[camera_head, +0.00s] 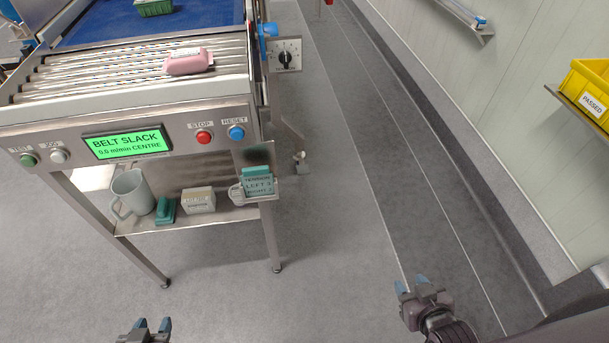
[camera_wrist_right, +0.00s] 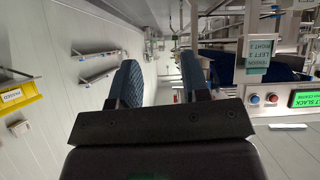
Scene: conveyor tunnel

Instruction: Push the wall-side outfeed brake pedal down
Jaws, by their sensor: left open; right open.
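I cannot make out a brake pedal for certain in either view. A small metal fitting (camera_head: 300,157) sits low beside the wall-side leg of the conveyor (camera_head: 120,100); I cannot tell if it is the pedal. My right gripper (camera_head: 412,285) is open and empty over the floor lane between conveyor and wall, nearer to me than the conveyor. Its two blue fingers, spread apart, also show in the right wrist view (camera_wrist_right: 160,85). My left gripper (camera_head: 148,326) is open at the bottom edge, in front of the conveyor legs, and partly cut off.
The conveyor's panel (camera_head: 125,143) reads "BELT SLACK". A pink item (camera_head: 188,62) lies on the rollers. A lower shelf (camera_head: 160,225) holds a mug (camera_head: 132,193) and small items. A yellow "PASSED" bin (camera_head: 588,85) sits on the wall at right. The floor lane is clear.

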